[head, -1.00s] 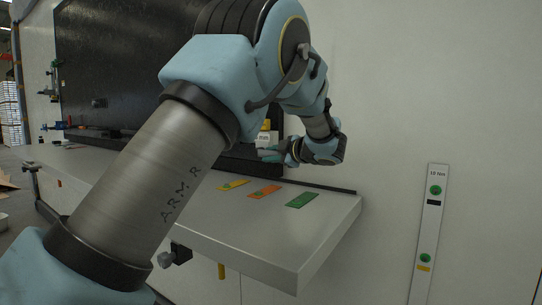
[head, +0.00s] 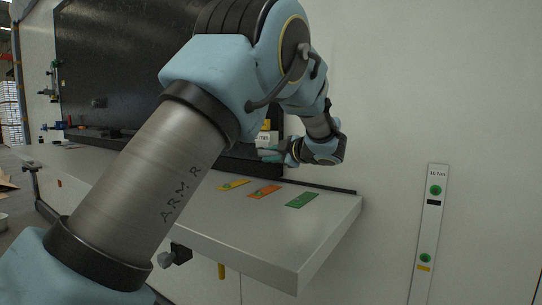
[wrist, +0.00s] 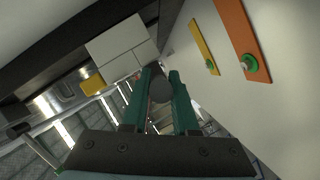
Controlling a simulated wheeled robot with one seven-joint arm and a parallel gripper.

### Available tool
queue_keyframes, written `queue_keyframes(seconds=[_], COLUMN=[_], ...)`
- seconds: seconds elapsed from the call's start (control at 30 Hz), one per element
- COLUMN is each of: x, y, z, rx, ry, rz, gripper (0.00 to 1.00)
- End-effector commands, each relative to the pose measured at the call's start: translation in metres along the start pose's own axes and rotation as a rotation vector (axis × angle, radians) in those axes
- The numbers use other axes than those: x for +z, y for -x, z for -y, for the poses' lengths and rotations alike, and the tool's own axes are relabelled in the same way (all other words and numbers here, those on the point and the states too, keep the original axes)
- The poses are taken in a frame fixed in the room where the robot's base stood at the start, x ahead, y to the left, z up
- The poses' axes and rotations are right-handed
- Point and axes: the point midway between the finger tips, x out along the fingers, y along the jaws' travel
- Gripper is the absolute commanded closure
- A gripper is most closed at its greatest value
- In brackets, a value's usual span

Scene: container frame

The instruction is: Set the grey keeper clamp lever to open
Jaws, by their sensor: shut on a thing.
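My gripper (wrist: 160,76) has two teal fingers, which stand on either side of a dark grey rounded piece (wrist: 160,91) in the wrist view. It looks like the end of the grey keeper clamp lever, and the fingers are closed on it. The rest of the lever and the clamp body are hidden, so its setting cannot be read. In the head view my gripper (head: 269,153) is small, at the foot of the dark panel above the back of the bench, and my arm covers much of the scene.
The pale bench (head: 300,240) carries yellow (head: 233,185), orange (head: 264,191) and green (head: 301,200) plates near its right end. A white block (head: 264,139) stands behind my gripper. A dark panel (head: 110,60) rises at the back. A white strip (head: 430,230) is on the right wall.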

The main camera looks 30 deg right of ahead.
Motion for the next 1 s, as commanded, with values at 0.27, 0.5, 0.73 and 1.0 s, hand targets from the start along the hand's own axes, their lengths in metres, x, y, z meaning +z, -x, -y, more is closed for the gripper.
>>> queue_keyframes(seconds=[0.27, 0.5, 0.73, 1.0], x=[0.008, 0.011, 0.011, 0.009], y=[-0.004, -0.007, -0.009, -0.008], z=[0.014, 0.02, 0.021, 0.018], rx=[0.085, 0.205, 0.287, 0.304], ry=[-0.038, -0.087, -0.119, -0.127], rz=[-0.063, -0.15, -0.208, -0.22], gripper=[1.0, 1.0, 1.0, 1.0])
